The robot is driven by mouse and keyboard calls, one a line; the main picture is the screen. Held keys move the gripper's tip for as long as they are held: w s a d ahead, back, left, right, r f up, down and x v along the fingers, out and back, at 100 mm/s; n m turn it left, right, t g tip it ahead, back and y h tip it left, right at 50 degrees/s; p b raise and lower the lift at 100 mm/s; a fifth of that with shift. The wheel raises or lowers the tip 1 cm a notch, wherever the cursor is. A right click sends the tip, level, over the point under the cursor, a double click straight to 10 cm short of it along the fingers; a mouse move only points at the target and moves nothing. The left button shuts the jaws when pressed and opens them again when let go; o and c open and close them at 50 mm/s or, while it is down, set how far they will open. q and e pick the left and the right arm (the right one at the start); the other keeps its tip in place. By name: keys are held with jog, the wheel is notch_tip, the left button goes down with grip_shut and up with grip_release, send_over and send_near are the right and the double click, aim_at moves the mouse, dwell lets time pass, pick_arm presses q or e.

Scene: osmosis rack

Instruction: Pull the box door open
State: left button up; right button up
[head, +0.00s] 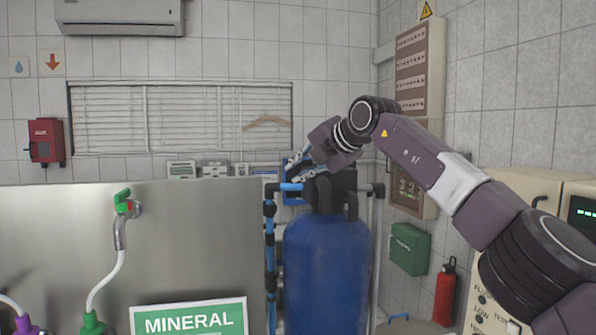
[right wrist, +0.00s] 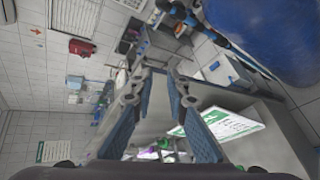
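Which box the task means is not clear from the frames. A tall beige wall box (head: 419,85) with rows of slots hangs on the right wall, partly behind my right arm. A small red box (head: 46,140) is on the left wall and looks shut; it also shows in the right wrist view (right wrist: 82,47). A green box (head: 410,249) hangs low on the right wall and looks shut. My right gripper (head: 297,166) is above and left of the blue tank's top, apart from these boxes. In the right wrist view its fingers (right wrist: 160,112) are spread and empty. My left gripper is not in view.
The blue tank (head: 327,270) with black and blue pipes stands in the middle. A metal panel (head: 190,225) with taps and a MINERAL sign (head: 190,318) is at left. A fire extinguisher (head: 446,293) and a beige control cabinet (head: 478,315) are at right.

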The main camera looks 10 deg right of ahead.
jog(key=shift+c, duration=0.4)
grip_shut()
